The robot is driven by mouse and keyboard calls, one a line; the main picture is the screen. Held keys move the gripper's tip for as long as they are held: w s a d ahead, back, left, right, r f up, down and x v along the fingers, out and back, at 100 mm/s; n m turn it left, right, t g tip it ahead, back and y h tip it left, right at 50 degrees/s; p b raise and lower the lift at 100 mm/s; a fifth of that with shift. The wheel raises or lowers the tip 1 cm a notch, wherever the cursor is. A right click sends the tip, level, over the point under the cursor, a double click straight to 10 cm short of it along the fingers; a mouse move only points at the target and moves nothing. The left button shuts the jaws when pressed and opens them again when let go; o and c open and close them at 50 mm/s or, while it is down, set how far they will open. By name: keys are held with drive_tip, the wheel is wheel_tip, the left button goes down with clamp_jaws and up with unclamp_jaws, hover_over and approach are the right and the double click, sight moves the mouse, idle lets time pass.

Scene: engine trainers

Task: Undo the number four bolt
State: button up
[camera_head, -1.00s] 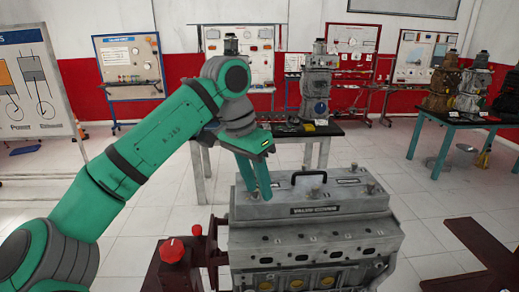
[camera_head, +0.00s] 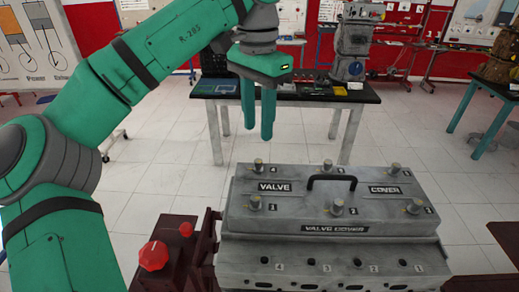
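The grey valve cover (camera_head: 300,215) lies on top of the engine block, with bolts standing along its far and near edges. The far left bolt (camera_head: 258,164) has a small label beside it that looks like a 4. The near left bolt (camera_head: 255,202) has a label that looks like a 1. My gripper (camera_head: 259,132) points down with its two green fingers a little apart and nothing between them. It appears above the far left bolt in the picture, clear of the cover. Its exact depth relative to the bolt is hard to tell.
A black handle (camera_head: 332,180) arches over the middle of the cover. A red knob (camera_head: 153,256) sits on the dark stand at left. A black-topped table (camera_head: 300,93) with an engine unit stands behind. White floor is open between the table and the engine.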

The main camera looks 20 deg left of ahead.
sight(259, 161)
wheel_tip(259, 161, down, 9)
drive_tip(key=shift+r, duration=0.1)
idle(0.3)
clamp_jaws()
